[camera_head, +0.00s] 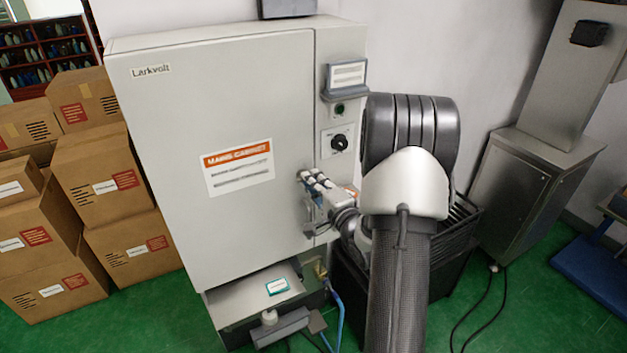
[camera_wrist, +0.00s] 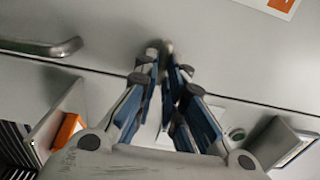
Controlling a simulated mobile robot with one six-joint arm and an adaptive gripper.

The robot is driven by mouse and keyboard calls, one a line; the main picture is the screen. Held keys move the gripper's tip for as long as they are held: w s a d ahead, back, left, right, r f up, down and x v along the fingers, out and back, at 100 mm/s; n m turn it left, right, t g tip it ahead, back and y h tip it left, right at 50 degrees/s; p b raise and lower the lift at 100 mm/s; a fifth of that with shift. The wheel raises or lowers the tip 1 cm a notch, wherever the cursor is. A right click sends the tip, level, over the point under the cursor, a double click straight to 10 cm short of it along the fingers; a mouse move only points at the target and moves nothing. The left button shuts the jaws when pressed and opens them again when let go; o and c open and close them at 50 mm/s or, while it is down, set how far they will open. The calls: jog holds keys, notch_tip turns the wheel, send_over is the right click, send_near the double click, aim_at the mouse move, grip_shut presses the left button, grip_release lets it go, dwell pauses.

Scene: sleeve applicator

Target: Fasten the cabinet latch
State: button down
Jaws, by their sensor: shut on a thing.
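The grey cabinet (camera_head: 230,110) has a large door that looks closed, with a vertical seam near its right side. My gripper (camera_head: 312,192) is at this seam, right of the orange-and-white label (camera_head: 238,167). In the wrist view my gripper (camera_wrist: 163,62) has its blue-padded fingers close together, shut on a small grey latch part (camera_wrist: 166,48) by the seam. The fingers hide most of this part, so I cannot tell whether it is fastened. A metal bar handle (camera_wrist: 45,47) is left of the fingers; it also shows below my gripper in the head view (camera_head: 320,230).
A dark knob (camera_head: 339,143) and a small display (camera_head: 347,75) are on the right panel. Brown cartons (camera_head: 100,180) stand on the left. A black crate (camera_head: 450,235) and a steel cabinet (camera_head: 515,185) stand on the right. Blue cables (camera_head: 337,310) hang below.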

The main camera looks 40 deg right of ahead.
dwell(0.4)
jog(key=c, duration=1.7)
grip_release()
jog(key=v, duration=1.2)
jog(key=shift+a, duration=0.1)
